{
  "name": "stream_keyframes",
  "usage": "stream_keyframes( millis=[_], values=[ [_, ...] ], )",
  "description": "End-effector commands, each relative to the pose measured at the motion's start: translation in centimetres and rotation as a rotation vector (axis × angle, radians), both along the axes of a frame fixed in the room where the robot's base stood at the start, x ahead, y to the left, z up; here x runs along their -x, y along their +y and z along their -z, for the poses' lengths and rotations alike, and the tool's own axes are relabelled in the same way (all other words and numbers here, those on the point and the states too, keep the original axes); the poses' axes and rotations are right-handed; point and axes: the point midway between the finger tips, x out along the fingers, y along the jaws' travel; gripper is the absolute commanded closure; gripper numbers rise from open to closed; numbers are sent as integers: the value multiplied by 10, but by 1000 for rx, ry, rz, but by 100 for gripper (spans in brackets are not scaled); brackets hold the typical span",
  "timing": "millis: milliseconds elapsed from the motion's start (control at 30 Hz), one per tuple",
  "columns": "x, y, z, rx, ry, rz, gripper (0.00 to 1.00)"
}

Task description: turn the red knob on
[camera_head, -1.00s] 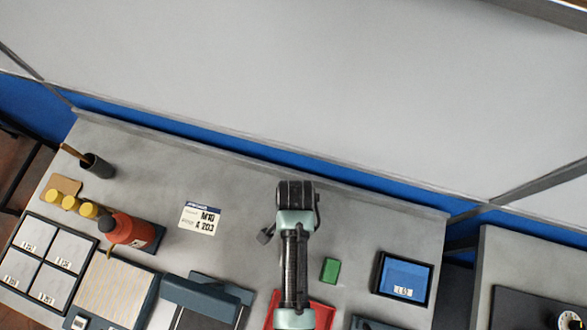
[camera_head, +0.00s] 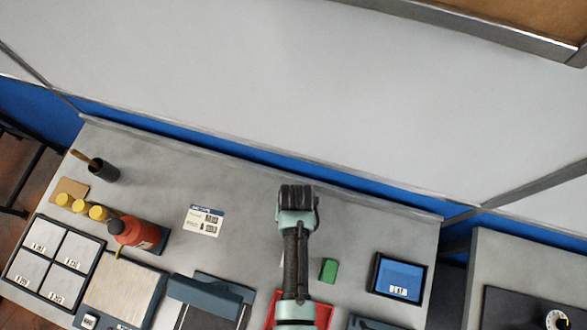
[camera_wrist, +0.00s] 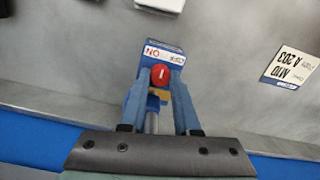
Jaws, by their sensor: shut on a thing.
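The red knob (camera_wrist: 160,75) shows in the wrist view, a round red cap with a short white mark on its face. It sits on a small blue and white panel (camera_wrist: 164,50) with printed lettering that reads "ON" upside down in this view. My gripper (camera_wrist: 161,78) has its two blue fingers on either side of the knob, and it is shut on it. A tan piece and a grey post show between the fingers below the knob. In the head view my arm hides the knob and the fingers.
A label card (camera_wrist: 291,66) lies on the bench right of the knob in the wrist view. In the head view, a green block (camera_head: 329,270) and a blue-screened device (camera_head: 398,276) stand right of my arm. A red bottle (camera_head: 136,232) and yellow-capped jars (camera_head: 80,206) stand left.

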Motion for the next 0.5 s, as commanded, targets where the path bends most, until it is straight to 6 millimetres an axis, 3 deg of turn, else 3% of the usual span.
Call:
stream_keyframes(
  millis=[500],
  values=[
    [-1,1,-1,0,-3,-311,100]
  ],
)
